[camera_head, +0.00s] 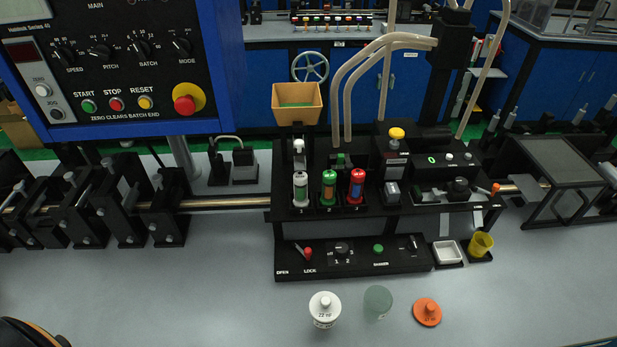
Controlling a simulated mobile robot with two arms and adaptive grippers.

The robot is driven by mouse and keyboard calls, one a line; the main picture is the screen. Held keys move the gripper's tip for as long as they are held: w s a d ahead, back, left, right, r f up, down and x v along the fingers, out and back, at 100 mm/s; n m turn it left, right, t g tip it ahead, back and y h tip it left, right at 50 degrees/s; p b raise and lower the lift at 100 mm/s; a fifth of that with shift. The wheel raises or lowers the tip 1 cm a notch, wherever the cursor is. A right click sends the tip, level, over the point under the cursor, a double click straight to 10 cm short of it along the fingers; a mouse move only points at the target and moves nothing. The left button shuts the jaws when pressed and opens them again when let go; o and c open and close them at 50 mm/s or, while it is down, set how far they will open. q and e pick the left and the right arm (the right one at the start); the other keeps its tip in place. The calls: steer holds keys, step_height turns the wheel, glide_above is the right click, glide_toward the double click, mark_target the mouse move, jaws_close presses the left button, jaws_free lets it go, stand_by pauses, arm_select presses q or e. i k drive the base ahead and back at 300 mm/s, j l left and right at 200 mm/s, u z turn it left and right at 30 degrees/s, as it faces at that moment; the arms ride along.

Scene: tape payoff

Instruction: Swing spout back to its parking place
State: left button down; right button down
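Pale beige curved tubes (385,45) reach left from a black upright post (448,50) and bend down behind the black station (400,215). I cannot tell for sure which part is the spout; these tubes look most like one. Their lower ends are hidden behind the station's parts. No separate parking place can be made out. Neither gripper shows. A dark rounded part with an orange stripe (28,335) is cut off at the bottom left corner.
An orange hopper (297,103) stands left of the tubes, above several numbered cylinders. A blue control panel (110,65) fills the upper left.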

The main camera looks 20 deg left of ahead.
mark_target(299, 153)
steer(key=k+l+u, duration=0.1)
steer(key=u, duration=0.3)
steer(key=k+l+u, duration=0.1)
steer(key=u, duration=0.25)
steer(key=l, duration=0.1)
